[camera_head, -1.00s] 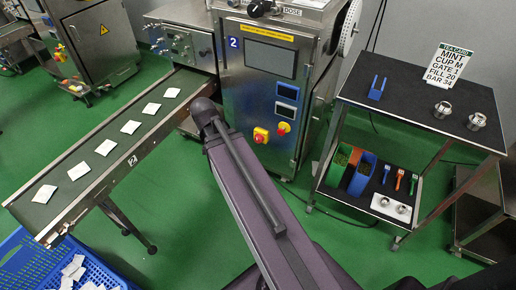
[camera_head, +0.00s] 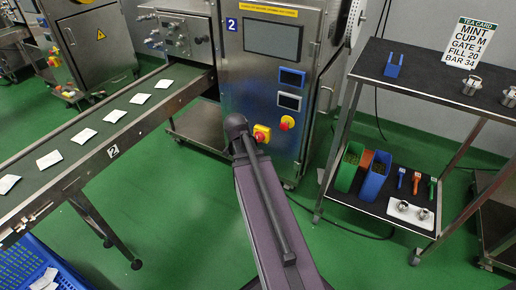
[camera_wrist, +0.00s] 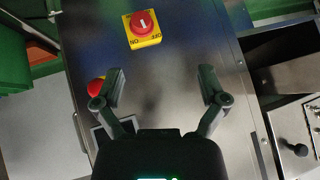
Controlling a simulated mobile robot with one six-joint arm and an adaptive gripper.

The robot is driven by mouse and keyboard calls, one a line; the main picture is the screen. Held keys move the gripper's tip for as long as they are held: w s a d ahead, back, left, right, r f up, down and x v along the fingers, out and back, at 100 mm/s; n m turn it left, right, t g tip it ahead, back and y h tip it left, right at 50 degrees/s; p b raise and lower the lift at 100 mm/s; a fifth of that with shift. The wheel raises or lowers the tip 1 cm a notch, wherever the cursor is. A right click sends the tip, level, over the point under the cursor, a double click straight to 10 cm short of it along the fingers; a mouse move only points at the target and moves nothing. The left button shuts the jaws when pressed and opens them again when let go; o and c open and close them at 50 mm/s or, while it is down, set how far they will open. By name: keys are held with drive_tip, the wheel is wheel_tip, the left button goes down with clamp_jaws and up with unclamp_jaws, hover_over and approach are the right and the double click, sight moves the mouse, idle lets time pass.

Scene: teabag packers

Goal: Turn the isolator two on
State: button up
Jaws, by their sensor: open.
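The isolator is a red rotary knob on a square yellow plate (camera_head: 261,133) on the front of the steel machine marked 2 (camera_head: 232,70). In the wrist view the isolator (camera_wrist: 143,28) is at the top, upside down, with ON and OFF lettering and a white mark running roughly up and down. My gripper (camera_wrist: 160,82) is open and empty, its fingers spread below the isolator in that picture and apart from it. In the head view my arm stands before the machine and the gripper cannot be made out.
A red stop button on a round yellow base (camera_head: 287,122) sits beside the isolator; its red cap (camera_wrist: 95,86) shows near the left finger. A conveyor (camera_head: 75,150) with teabags runs at left. A black-topped cart (camera_head: 425,80) stands at right.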

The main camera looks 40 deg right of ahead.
drive_tip(key=m+h+b, duration=0.1)
drive_tip(key=m+b, duration=0.1)
drive_tip(key=b, duration=0.3)
approach(258, 138)
drive_tip(key=s+a+r, duration=0.2)
drive_tip(key=a, duration=0.1)
drive_tip(key=shift+s+d+f+t+b, duration=0.1)
drive_tip(key=shift+d+f+t+b, duration=0.15)
drive_tip(key=shift+d+b, duration=0.25)
drive_tip(key=shift+d, duration=0.1)
drive_tip(key=shift+b+x, duration=4.45)
drive_tip(key=shift+x, duration=2.45)
drive_tip(key=shift+d+r, duration=0.1)
drive_tip(key=shift+r, duration=0.05)
drive_tip(key=c, duration=1.1)
drive_tip(key=shift+c, duration=0.2)
